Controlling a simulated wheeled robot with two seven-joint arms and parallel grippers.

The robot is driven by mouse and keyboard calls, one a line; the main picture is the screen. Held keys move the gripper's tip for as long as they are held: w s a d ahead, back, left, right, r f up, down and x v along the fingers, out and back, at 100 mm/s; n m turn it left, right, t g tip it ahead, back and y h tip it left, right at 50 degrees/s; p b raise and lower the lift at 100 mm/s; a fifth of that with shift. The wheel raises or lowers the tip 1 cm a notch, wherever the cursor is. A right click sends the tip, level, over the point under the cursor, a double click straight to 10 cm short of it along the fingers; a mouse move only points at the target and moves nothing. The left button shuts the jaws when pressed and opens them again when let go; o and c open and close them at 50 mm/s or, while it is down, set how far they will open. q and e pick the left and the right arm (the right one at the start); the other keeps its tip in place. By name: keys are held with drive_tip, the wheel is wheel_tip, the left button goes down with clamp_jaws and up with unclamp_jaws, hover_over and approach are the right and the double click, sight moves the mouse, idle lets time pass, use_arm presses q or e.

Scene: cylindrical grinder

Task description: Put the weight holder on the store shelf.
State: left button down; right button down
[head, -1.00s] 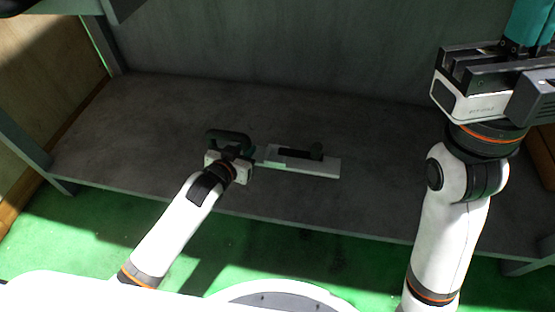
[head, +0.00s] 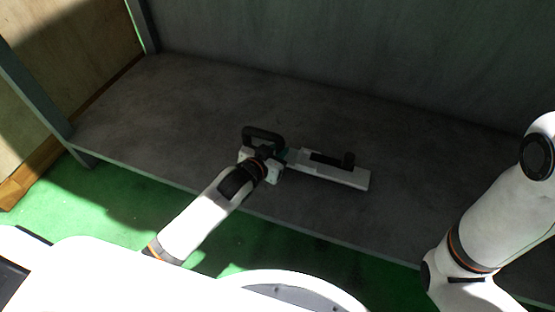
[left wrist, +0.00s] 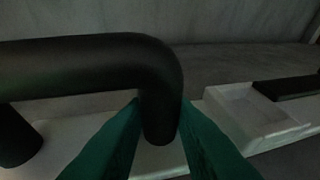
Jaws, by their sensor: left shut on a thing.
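The weight holder is a long pale bar (head: 338,174) with a black handle (head: 262,134) at its left end and a black piece (head: 345,160) on its right part. It lies over the grey store shelf (head: 190,110); whether it touches the shelf I cannot tell. My left gripper (head: 281,157) is shut on the handle. In the left wrist view the green fingers (left wrist: 160,125) straddle the right leg of the black handle (left wrist: 90,65), above the pale bar (left wrist: 255,108). My right arm shows at the right, but its gripper is out of the picture.
The shelf has bare room left, behind and right of the holder. A dark back panel (head: 350,50) rises behind it. A post (head: 35,90) stands at the left front corner. Green floor (head: 130,205) lies in front of the shelf edge.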

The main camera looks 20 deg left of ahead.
use_arm(q)
wheel_tip(320, 180, down, 2)
drive_tip(key=shift+f+b, duration=0.25)
drive_tip(key=shift+b, duration=0.5)
drive_tip(key=shift+r, duration=0.1)
drive_tip(key=c, duration=1.2)
unclamp_jaws()
drive_tip(key=shift+f, duration=0.2)
